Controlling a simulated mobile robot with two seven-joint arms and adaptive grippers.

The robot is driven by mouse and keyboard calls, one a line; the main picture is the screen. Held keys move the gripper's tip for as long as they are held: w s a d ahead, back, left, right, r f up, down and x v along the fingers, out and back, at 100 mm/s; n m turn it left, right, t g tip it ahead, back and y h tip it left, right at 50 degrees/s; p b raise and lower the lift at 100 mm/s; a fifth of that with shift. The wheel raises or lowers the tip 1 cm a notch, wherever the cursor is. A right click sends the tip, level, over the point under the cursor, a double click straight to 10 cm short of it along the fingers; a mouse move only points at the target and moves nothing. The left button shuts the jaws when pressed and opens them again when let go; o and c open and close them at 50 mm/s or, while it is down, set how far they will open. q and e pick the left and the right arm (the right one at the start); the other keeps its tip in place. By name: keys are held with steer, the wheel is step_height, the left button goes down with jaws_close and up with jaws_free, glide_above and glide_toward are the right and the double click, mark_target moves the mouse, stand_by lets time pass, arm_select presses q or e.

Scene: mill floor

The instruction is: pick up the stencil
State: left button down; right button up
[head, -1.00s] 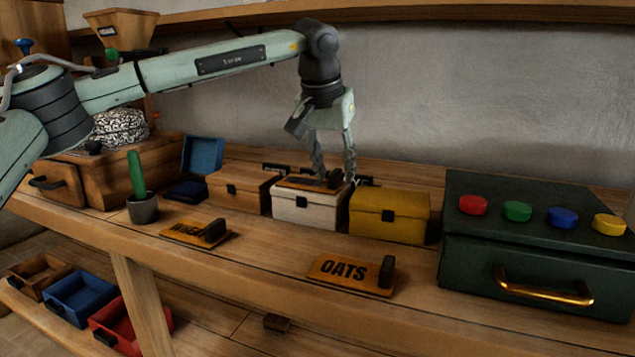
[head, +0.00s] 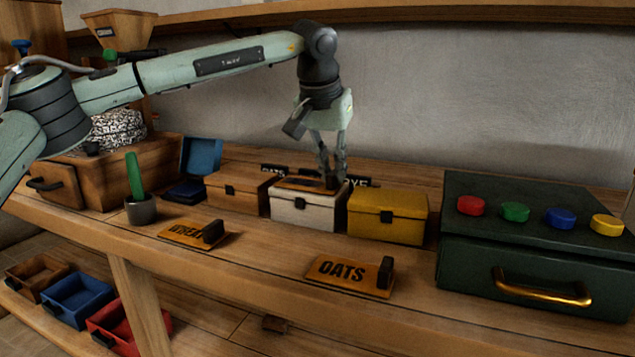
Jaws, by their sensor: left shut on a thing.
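My left gripper (head: 331,180) points down over the white box (head: 307,208). Its fingers are shut on the dark handle of a brown stencil (head: 303,184), which lies on the white box's lid or very close above it; I cannot tell which. The lettering on this stencil cannot be read. Two similar orange-brown stencils with black handles lie on the bench: a WHEAT stencil (head: 183,234) at left and an OATS stencil (head: 339,271) in front. My right gripper is not in view.
A wooden box (head: 236,192) and a yellow box (head: 388,218) flank the white box closely. Black signs (head: 356,182) stand behind. A green chest (head: 520,255) with coloured buttons is at right. A cup (head: 141,210) holding a green stick stands at left. Bare bench surrounds the front stencils.

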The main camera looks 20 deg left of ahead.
arm_select(q)
steer(key=shift+r, duration=0.2)
step_height(320, 180, up, 4)
steer(key=shift+f, duration=0.1)
steer(key=s+a+r, duration=0.1)
steer(key=a+r, duration=0.5)
steer(key=a, duration=0.5)
steer(key=shift+s+a+r, duration=0.15)
steer(key=shift+s+r, duration=0.2)
steer(key=shift+r, duration=0.05)
